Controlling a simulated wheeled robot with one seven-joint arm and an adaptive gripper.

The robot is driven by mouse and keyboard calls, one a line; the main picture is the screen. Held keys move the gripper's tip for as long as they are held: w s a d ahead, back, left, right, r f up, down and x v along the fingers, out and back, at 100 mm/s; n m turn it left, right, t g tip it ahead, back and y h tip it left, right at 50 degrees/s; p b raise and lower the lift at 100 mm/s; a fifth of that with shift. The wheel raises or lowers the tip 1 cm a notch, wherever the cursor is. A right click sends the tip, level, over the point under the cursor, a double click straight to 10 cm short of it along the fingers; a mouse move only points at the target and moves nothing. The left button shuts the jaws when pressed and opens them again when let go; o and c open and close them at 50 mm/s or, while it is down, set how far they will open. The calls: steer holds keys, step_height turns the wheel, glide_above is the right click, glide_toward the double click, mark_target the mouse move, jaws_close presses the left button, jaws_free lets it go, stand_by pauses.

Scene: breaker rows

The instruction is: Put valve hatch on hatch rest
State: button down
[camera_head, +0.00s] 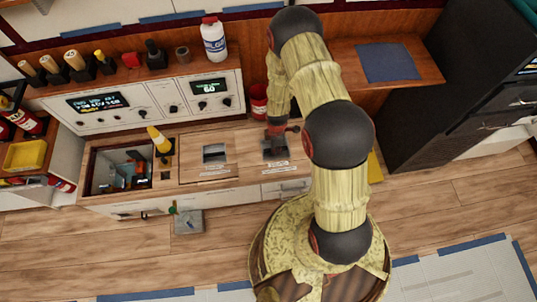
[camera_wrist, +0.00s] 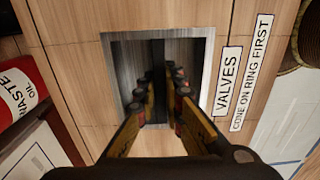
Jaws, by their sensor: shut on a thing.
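The valve hatch (camera_wrist: 190,52) appears in the wrist view as a square, metal-framed panel with a dark bar down its middle. It lies beside a label reading "VALVES" and "CONE ON RING FIRST". My gripper (camera_wrist: 163,75) has its two fingers shut on the hatch, around the dark bar; the exact contact is partly hidden. In the head view my gripper (camera_head: 278,130) points down at the dark square on the wooden counter. A second square panel (camera_head: 215,152) with an unreadable label lies to its left; I cannot tell whether it is the hatch rest.
A red waste oil can (camera_wrist: 22,95) stands near my gripper. A console (camera_head: 150,108) with knobs and a white bottle (camera_head: 213,40) are behind.

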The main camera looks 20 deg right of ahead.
steer(key=d+f, duration=0.1)
steer(key=f, duration=0.1)
steer(key=w+d+f+b, duration=0.1)
steer(key=d+f, duration=0.1)
steer(key=w+d+f+b, duration=0.1)
steer(key=d, duration=0.1)
steer(key=shift+f, duration=0.4)
steer(key=shift+w+d+f+b, duration=0.15)
steer(key=shift+f+b, duration=0.7)
steer(key=shift+f, duration=0.8)
steer(key=shift+f, duration=0.15)
steer(key=c, duration=2)
jaws_free()
steer(key=shift+o, duration=0.5)
